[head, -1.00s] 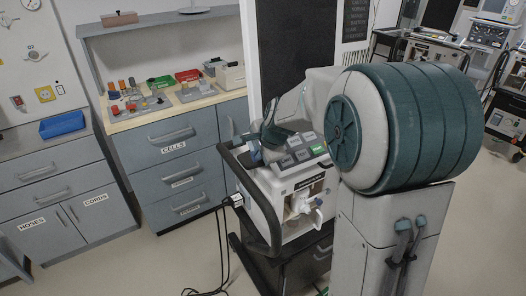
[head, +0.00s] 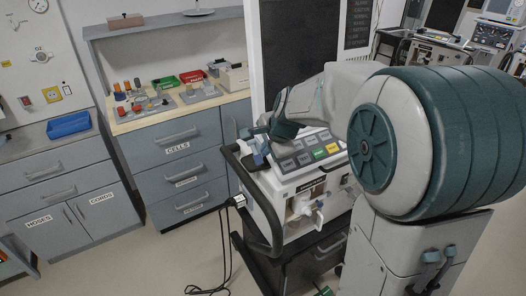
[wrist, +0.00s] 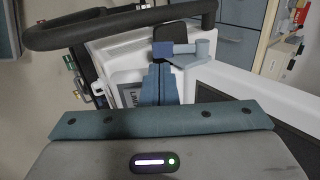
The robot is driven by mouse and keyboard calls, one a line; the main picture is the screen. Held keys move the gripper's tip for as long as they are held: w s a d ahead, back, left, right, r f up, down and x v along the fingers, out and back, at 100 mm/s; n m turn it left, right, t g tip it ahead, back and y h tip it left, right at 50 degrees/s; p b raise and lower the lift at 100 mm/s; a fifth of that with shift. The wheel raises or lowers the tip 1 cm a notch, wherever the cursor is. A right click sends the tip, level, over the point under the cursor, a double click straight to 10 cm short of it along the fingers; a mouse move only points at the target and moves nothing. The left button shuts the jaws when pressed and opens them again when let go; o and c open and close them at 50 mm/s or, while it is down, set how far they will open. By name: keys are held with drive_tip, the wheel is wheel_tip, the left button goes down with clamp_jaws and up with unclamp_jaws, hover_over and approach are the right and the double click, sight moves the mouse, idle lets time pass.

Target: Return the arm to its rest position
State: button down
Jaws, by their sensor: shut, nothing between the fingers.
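My arm reaches left from my large teal-banded shoulder to above the ventilator (head: 287,186). My gripper (head: 262,137) is near the top left of the ventilator, partly hidden by the arm in the head view. In the wrist view, the teal fingers of my gripper (wrist: 158,72) are together and empty. A blue-grey fitting (wrist: 185,48) shows just beyond the fingertips; I cannot tell whether they touch. The ventilator's white casing (wrist: 108,55) lies below the fingers.
A dark rail (wrist: 120,26) crosses in front of the fingers in the wrist view. A blue bin (head: 68,125) sits far left. Open floor lies front left.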

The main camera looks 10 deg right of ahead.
drive_tip(key=v, duration=0.7)
drive_tip(key=s+d+f+n+g+h, duration=0.1)
drive_tip(key=s+f+n, duration=0.2)
drive_tip(key=s+n, duration=0.4)
drive_tip(key=s+d+f+n+g+h, duration=0.1)
drive_tip(key=s+f+n, duration=0.3)
drive_tip(key=s, duration=1.1)
drive_tip(key=n+g, duration=0.1)
drive_tip(key=n, duration=0.2)
drive_tip(key=shift+f, duration=0.3)
drive_tip(key=shift+d, duration=0.15)
